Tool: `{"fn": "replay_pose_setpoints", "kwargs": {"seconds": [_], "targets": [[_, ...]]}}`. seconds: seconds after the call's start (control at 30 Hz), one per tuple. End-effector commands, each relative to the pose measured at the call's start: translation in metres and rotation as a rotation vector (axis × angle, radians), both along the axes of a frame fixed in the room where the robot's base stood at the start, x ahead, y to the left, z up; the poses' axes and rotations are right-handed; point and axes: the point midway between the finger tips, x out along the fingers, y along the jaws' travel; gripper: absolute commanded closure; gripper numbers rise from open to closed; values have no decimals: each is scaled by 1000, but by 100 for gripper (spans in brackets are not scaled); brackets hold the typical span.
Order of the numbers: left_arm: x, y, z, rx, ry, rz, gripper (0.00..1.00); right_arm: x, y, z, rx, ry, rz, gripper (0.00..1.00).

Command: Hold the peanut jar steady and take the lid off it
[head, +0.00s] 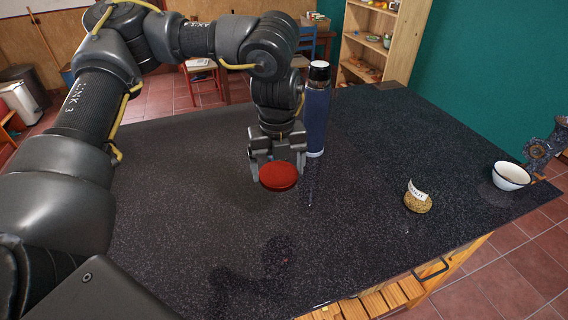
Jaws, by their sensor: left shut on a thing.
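The peanut jar (417,203) stands on the dark counter at the right, with tan contents and a white label. Its top shows no red lid, and no gripper touches it. Its exact tilt is hard to tell. A round red lid (279,176) is in my left gripper (277,179), near the middle of the view and well to the left of the jar. The gripper is shut on the lid, with its fingers at the lid's sides. What lies under the lid is hidden. My right gripper is not in view.
A tall blue bottle (316,115) with a dark top stands just right of my left gripper. A white bowl (510,176) and a metal grinder-like device (547,147) are at the right edge. The front and left of the counter (185,200) are clear.

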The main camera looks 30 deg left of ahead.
Motion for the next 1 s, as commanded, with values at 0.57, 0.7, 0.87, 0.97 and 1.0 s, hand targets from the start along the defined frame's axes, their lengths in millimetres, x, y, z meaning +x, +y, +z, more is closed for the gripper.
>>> {"fn": "replay_pose_setpoints", "kwargs": {"seconds": [0.57,0.7,0.87,0.97,1.0], "targets": [[0,14,-21,0,0,-990,45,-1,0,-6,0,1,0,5],[0,15,-21,0,0,-1008,45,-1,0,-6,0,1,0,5],[13,28,-27,-2,2,-1000,45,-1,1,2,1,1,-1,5],[30,45,-37,-3,4,-996,45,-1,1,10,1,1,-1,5],[37,53,-42,-1,4,-996,45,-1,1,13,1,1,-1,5]]}}
